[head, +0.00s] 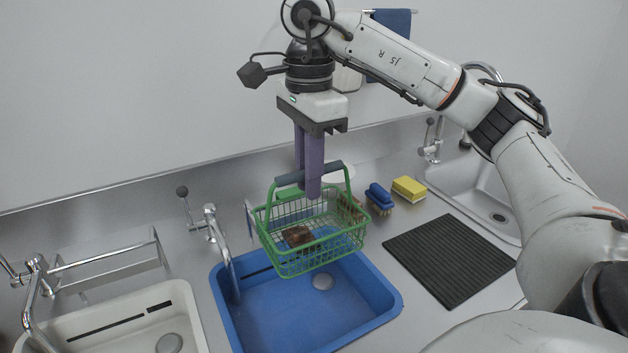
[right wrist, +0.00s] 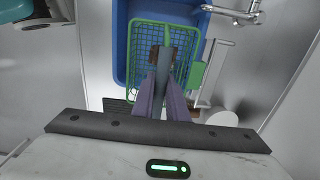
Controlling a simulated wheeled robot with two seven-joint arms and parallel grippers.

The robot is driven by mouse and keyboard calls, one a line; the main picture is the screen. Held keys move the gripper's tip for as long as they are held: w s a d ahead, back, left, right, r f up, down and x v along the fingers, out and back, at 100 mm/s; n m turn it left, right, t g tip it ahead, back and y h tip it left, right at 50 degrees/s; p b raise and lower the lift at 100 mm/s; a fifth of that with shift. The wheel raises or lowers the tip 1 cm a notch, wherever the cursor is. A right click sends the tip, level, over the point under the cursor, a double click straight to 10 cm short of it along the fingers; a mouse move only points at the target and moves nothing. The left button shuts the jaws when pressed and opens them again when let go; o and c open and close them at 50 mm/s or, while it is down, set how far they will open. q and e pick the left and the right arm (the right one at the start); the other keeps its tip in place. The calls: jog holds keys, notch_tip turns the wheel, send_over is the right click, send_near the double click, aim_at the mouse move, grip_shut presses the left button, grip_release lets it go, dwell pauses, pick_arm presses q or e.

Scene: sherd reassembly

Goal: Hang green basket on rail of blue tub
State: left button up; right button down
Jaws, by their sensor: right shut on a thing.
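The green wire basket (head: 312,245) hangs in the air over the back part of the blue tub (head: 300,318). Its grey handle grip (head: 332,167) is between the purple fingers of my right gripper (head: 310,188), which is shut on it. A brown piece (head: 298,236) shows inside the basket. In the right wrist view the basket (right wrist: 143,50) is below my fingers, with the tub (right wrist: 121,45) under it. A thin metal rail (right wrist: 215,70) shows beside the tub there; in the head view the basket largely hides that area. My left gripper is out of view.
A tap (head: 215,230) stands at the tub's back left. A blue brush (head: 379,198), a yellow sponge (head: 409,188) and a black ribbed mat (head: 449,260) lie right of the basket. A white sink with its own rail (head: 110,268) is at left.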

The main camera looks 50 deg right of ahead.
jog(key=shift+w+d+f+b, duration=0.3)
jog(key=shift+w+f+b, duration=0.1)
jog(key=shift+w+f, duration=0.5)
jog(key=shift+w+d+f+b, duration=0.25)
jog(key=shift+w+f+b, duration=0.1)
jog(key=shift+w+f, duration=0.55)
jog(key=c, duration=1.7)
grip_release()
jog(key=shift+o, duration=0.2)
notch_tip(320, 180, up, 10)
jog(key=p, duration=0.4)
jog(key=shift+r, duration=0.15)
